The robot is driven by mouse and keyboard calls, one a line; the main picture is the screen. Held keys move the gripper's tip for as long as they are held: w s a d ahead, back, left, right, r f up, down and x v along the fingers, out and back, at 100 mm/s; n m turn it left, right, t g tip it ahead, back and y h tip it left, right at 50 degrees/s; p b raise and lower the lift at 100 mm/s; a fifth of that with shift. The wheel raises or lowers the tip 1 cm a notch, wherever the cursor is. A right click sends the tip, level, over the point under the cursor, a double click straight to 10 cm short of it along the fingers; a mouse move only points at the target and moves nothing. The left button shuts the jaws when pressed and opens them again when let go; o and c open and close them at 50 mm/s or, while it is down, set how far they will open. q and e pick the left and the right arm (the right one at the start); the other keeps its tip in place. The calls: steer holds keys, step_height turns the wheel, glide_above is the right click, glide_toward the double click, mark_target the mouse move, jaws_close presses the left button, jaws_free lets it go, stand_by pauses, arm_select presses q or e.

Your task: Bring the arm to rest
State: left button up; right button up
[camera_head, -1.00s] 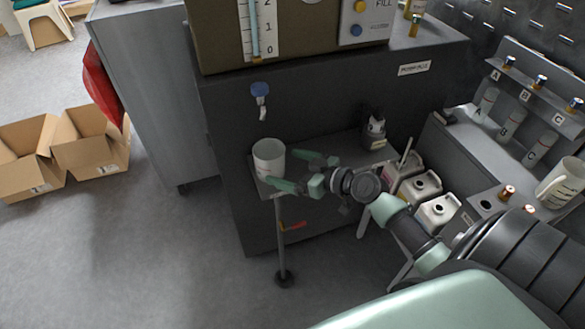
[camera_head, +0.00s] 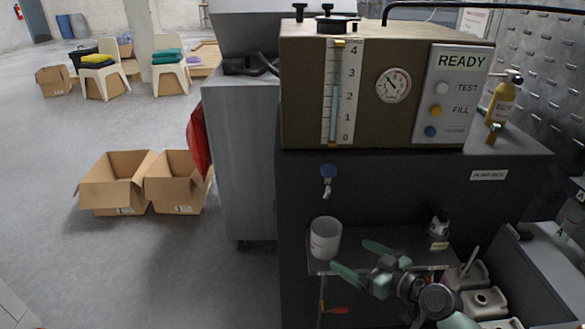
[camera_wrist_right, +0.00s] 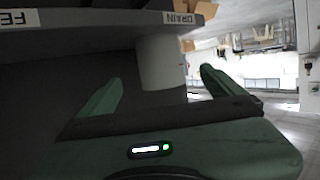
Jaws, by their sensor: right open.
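My right gripper (camera_head: 361,262) is open and empty, with its green fingers spread above the small grey shelf (camera_head: 318,266) in the head view. A white cup (camera_head: 325,238) stands upright on the shelf, left of the fingertips and apart from them. In the right wrist view the two open fingers (camera_wrist_right: 158,92) show with the white cup (camera_wrist_right: 162,62) beyond and between them, with nothing gripped. My left gripper is not in view.
White canisters (camera_head: 484,302) stand at right. Cardboard boxes (camera_head: 116,185) sit on the floor at left, with open floor around them.

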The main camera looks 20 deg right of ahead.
steer(key=s+a+f+n+g, duration=0.2)
steer(key=s+a+f+g, duration=0.45)
steer(key=s+a, duration=0.6)
steer(key=s+d+f+m+g+h, duration=0.1)
steer(key=s+d+m+g+h, duration=0.15)
steer(key=s, duration=0.55)
steer(key=s+d+m+g+h, duration=0.1)
steer(key=s+m+h, duration=0.15)
steer(key=s, duration=0.55)
step_height(320, 180, down, 25)
steer(key=s+g, duration=0.1)
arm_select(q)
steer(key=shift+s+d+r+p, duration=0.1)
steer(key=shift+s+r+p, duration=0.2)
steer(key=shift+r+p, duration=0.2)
arm_select(e)
steer(key=s+d+f+n+g, duration=0.1)
steer(key=s+d+f, duration=0.1)
steer(key=s+f, duration=1.4)
steer(key=shift+s+d+g, duration=0.3)
steer(key=shift+s, duration=0.25)
